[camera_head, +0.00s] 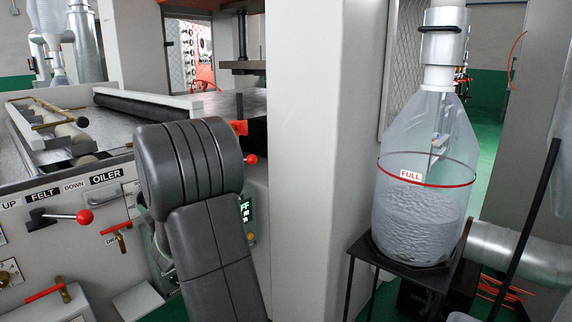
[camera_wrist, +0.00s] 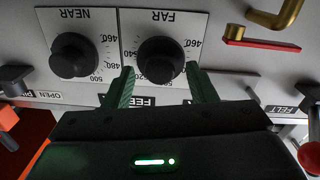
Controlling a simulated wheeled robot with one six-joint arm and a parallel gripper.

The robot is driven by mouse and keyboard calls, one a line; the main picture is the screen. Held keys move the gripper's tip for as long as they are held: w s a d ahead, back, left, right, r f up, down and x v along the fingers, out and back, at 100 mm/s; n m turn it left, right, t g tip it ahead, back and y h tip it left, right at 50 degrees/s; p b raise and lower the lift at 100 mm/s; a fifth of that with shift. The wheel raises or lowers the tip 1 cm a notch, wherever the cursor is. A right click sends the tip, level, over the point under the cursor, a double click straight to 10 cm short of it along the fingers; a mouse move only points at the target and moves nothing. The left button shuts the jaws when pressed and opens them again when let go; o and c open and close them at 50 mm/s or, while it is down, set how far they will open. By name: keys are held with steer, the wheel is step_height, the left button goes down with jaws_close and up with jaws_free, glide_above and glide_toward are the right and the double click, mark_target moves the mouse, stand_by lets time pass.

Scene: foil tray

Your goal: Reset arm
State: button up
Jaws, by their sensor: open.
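My gripper (camera_wrist: 160,72) shows in the wrist view with its two green fingers spread apart and nothing held between them. The black FAR knob (camera_wrist: 161,58) appears between and just beyond the fingertips; I cannot tell whether they touch it. The black NEAR knob (camera_wrist: 74,55) is to its left. Both knobs sit on white dials on a panel that appears upside down in this view. In the head view my dark grey arm stands in front of the machine, and my gripper is hidden.
In the head view the machine panel has a red-tipped lever (camera_head: 62,216) and small red-handled valves (camera_head: 117,231). A light column (camera_head: 305,150) stands right of my arm. A clear bag marked FULL (camera_head: 420,170) rests on a black stand (camera_head: 405,266) further right.

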steer(key=v, duration=1.3)
steer(key=shift+n, duration=0.3)
steer(key=shift+a, duration=0.1)
